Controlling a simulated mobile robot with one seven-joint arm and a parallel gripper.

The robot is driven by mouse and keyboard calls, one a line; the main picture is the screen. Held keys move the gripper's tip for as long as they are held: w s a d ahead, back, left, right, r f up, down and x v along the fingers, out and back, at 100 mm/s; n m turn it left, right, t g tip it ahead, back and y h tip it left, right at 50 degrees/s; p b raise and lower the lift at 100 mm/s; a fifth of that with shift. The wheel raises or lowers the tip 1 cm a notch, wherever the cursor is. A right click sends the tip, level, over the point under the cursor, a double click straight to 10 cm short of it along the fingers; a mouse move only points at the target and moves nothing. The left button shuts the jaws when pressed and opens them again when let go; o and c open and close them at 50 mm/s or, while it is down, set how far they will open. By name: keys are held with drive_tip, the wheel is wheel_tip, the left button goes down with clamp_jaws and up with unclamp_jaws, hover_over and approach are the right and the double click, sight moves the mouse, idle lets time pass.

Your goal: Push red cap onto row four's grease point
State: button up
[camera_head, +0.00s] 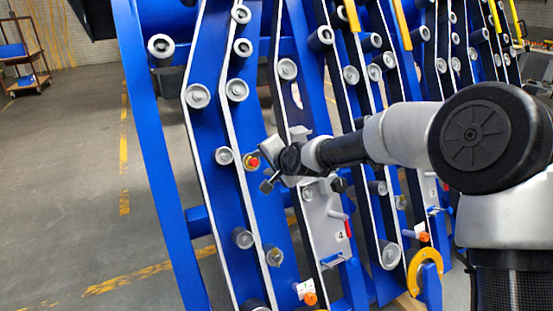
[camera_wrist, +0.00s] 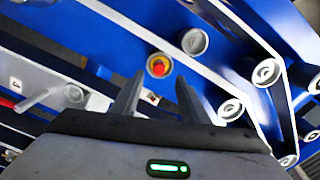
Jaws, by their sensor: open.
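A small round red cap (camera_head: 252,162) with a yellow ring around it shows on a blue rail in the head view. In the wrist view the red cap (camera_wrist: 158,66) sits inside a grey round hub, beyond and between my fingertips. My gripper (camera_head: 264,167) is open close beside it, and in the wrist view its two fingers (camera_wrist: 157,92) are apart with nothing between them. Whether a fingertip touches the cap or hub I cannot tell. A plate marked 4 (camera_head: 340,235) stands below my wrist, and the 4 label (camera_wrist: 15,85) shows at left in the wrist view.
Slanted blue rails with white edges and several grey rollers (camera_head: 197,96) surround my gripper closely. Orange-capped fittings (camera_head: 310,298) and a yellow curved piece (camera_head: 427,270) sit low on the frame. Open floor (camera_head: 80,190) lies left, with a wooden cart (camera_head: 24,65) at the back.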

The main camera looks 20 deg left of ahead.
drive_tip(key=p+v, duration=0.2)
drive_tip(key=v, duration=0.9)
drive_tip(key=shift+f, duration=0.1)
